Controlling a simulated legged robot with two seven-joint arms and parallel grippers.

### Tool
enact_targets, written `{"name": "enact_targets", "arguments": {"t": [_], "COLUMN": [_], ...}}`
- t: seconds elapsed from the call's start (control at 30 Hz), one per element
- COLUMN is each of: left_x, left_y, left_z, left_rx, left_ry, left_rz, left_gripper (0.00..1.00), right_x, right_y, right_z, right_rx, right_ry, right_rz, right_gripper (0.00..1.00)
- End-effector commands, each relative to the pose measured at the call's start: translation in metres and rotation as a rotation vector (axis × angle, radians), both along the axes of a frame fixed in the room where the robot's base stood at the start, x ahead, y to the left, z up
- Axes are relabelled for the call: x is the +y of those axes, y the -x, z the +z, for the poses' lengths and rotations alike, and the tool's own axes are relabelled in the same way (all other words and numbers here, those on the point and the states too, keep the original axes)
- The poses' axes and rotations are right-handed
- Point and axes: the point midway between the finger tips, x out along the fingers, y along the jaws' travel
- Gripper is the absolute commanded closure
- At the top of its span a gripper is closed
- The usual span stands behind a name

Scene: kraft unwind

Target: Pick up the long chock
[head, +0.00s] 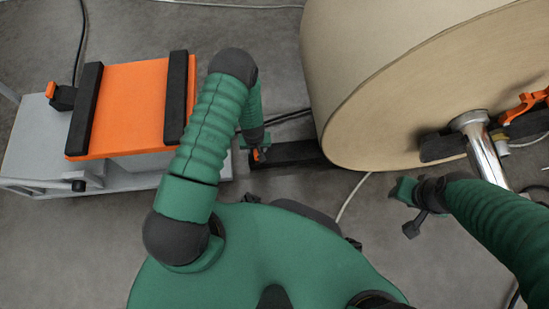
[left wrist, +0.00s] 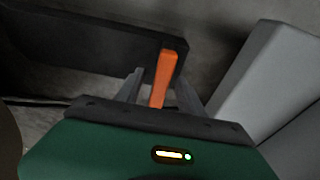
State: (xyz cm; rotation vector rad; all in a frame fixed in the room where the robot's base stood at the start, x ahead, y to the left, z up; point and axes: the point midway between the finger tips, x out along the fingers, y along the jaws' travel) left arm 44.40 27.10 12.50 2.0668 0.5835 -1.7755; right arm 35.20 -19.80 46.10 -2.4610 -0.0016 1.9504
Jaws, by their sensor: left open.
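The long chock, a black bar (head: 292,153) with an orange tab at its left end, lies on the floor against the foot of the big roll. In the left wrist view the black bar (left wrist: 85,48) runs across the upper left, and its orange tab (left wrist: 166,75) stands up near its end. My left gripper (left wrist: 160,92) is open, its two grey fingers on either side of the tab; contact cannot be told.
The large kraft roll (head: 400,110) stands behind the chock, with a metal shaft (head: 480,145) at its core. A grey cart (head: 35,140) with an orange top (head: 130,105) and black bars stands at left. Cables (head: 350,195) lie on the grey floor.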

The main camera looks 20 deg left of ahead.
Motion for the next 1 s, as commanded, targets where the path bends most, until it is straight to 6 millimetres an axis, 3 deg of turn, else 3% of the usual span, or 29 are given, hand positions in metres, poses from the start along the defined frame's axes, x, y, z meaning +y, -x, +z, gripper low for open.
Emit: {"name": "enact_targets", "arguments": {"t": [0.03, 0.07, 0.3, 0.63, 1.0], "left_x": [0.0011, 0.0016, 0.0021, 0.0020, 0.0019], "left_y": [0.0003, 0.0000, -0.0011, -0.0010, -0.0018], "left_z": [-0.0189, -0.0215, -0.0186, -0.0186, -0.0180], "left_rx": [0.002, 0.002, 0.001, 0.001, 0.000], "left_ry": [0.000, 0.000, 0.000, 0.000, 0.000], "left_rz": [0.001, 0.001, 0.001, 0.000, 0.001], "left_gripper": [0.55, 0.55, 0.56, 0.99, 1.00], "right_x": [0.0000, 0.0000, 0.0000, 0.0000, 0.0000], "right_y": [0.0003, 0.0003, 0.0001, 0.0001, 0.0001], "right_z": [-0.0160, -0.0177, -0.0142, -0.0142, -0.0141], "right_rx": [0.001, 0.001, 0.000, 0.000, 0.000], "right_ry": [0.000, 0.000, 0.000, 0.000, 0.000], "right_rz": [0.000, 0.000, 0.000, 0.000, 0.000], "right_gripper": [0.64, 0.64, 0.64, 0.64, 0.64]}}
